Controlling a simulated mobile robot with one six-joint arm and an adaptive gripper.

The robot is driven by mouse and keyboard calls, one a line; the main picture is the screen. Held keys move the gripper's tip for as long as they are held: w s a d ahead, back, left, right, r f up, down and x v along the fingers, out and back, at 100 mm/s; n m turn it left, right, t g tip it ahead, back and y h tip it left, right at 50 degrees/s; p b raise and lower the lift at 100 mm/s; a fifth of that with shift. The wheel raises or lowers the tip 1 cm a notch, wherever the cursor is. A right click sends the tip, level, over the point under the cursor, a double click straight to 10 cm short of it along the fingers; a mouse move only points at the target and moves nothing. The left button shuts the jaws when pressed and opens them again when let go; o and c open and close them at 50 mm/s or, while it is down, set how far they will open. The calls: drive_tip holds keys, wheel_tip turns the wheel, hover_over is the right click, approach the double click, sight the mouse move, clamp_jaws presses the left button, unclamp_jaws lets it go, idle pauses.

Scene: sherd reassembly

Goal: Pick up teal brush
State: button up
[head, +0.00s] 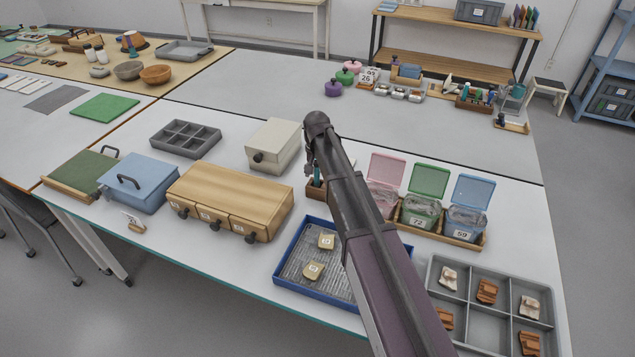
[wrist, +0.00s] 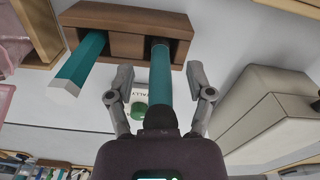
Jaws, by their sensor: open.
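In the wrist view a round teal handle (wrist: 160,92), which looks like the teal brush, stands in a slot of a brown wooden holder (wrist: 122,45). My gripper (wrist: 159,69) is open, with one finger on each side of this handle and a visible gap to both. A second teal piece (wrist: 82,66), square-edged with a pale end, stands in the holder's other slot. In the head view the holder (head: 314,190) is partly hidden behind my arm, with a bit of teal showing above it. The brush's lower end is hidden in the holder.
A cream box (head: 273,146) stands close beside the holder, also in the wrist view (wrist: 270,115). A wooden drawer box (head: 230,198) is to the left. Lidded bins (head: 422,212) stand to the right. A blue-rimmed tray (head: 300,290) with sherds lies in front.

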drive_tip(key=shift+c, duration=0.2)
idle(0.3)
clamp_jaws()
drive_tip(key=shift+r, duration=0.2)
wheel_tip(320, 180, up, 10)
drive_tip(key=p, duration=1)
drive_tip(key=shift+f, duration=0.15)
idle(0.6)
